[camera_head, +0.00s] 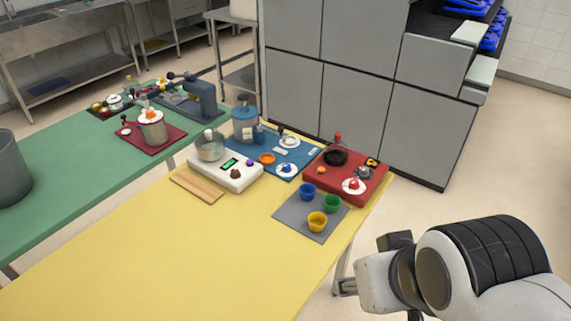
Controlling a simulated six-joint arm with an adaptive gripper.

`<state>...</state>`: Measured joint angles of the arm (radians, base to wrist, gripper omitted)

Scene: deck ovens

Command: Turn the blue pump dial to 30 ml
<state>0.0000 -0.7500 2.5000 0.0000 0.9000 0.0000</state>
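A round white dial with a blue knob (287,169) lies at the front right of the blue mat (270,146) on the yellow table; its markings and pointer are too small to read. A blue-lidded pot (245,124) with a smaller blue part beside it stands at the back left of the same mat. My gripper (346,287) is at the lower right, beyond the table's right edge and well apart from the dial. Only a small grey part of its end shows, so its opening cannot be told.
A white scale-like device (222,176) stands left of the mat. A red platform (330,177) with a dark flask and a red-knobbed dial stands right. Blue, green and yellow cups sit on a grey mat (291,218) in front. The yellow table's front (170,260) is clear.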

